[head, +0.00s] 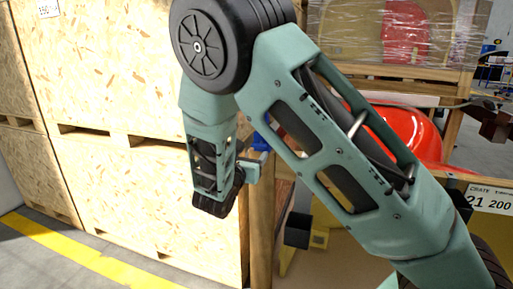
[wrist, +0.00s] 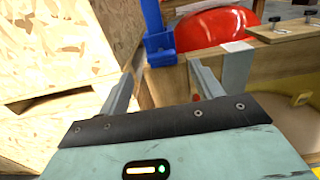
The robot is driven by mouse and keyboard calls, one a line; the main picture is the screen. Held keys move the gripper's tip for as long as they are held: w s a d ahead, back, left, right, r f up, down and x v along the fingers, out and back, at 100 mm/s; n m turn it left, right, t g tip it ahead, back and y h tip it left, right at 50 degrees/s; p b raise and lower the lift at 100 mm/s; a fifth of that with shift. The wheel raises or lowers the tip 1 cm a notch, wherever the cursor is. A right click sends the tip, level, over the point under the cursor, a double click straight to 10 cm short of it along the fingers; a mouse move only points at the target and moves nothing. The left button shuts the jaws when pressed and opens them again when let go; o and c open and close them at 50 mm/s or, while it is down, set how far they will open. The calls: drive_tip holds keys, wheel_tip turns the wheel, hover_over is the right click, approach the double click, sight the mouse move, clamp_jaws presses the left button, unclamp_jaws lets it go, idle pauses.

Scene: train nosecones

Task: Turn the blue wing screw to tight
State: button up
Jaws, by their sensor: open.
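A blue part (wrist: 158,38), which looks like the wing screw, stands upright at the crate's corner in the wrist view. It has a tall upper piece and a wider block below. In the head view only a little of the blue part (head: 261,141) shows, as my arm hides much of it. My gripper (wrist: 161,72) is open and empty, with its two fingers apart and the blue part beyond and between their tips. In the head view my gripper (head: 250,168) is beside the wooden post. I cannot tell whether a finger touches the blue part.
A red nosecone (wrist: 217,27) lies in the open wooden crate behind. Large chipboard crates (head: 120,70) stand close on the left. A wooden post (head: 262,215) rises just right of my gripper. A yellow line (head: 85,257) crosses the free floor at lower left.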

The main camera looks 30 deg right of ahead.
sight(258, 146)
drive_tip(key=x, duration=0.7)
drive_tip(key=c, duration=1)
